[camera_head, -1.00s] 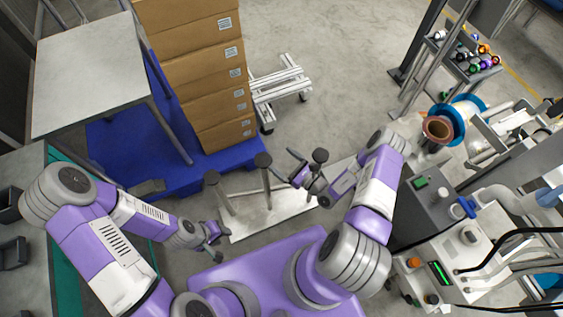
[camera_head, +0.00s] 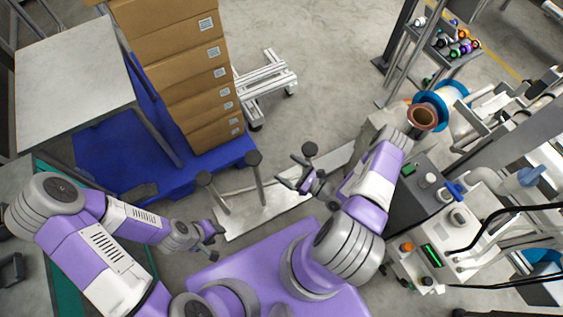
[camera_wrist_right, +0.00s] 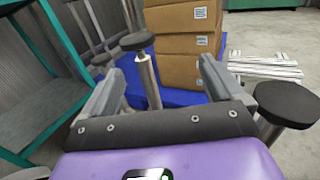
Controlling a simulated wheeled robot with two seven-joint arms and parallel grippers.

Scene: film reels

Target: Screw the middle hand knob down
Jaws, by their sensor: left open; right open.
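Three dark round knobs on thin metal posts stand on a pale base plate (camera_head: 283,211). The middle hand knob (camera_head: 254,158) has a knob on either side, the left one (camera_head: 204,178) and the right one (camera_head: 310,149). My right gripper (camera_head: 291,171) is open and empty, to the right of the middle knob and close to the right post. In the right wrist view the middle knob (camera_wrist_right: 137,41) is ahead, between the open fingers and apart from them. The right knob (camera_wrist_right: 287,103) is outside the right finger. My left gripper (camera_head: 214,238) is open and empty, low at left.
Stacked cardboard boxes (camera_head: 185,85) stand on a blue platform (camera_head: 125,150) behind the posts. A grey table (camera_head: 70,75) is at the far left. A machine with a control panel (camera_head: 432,262) and a copper-coloured spool (camera_head: 422,117) are at the right.

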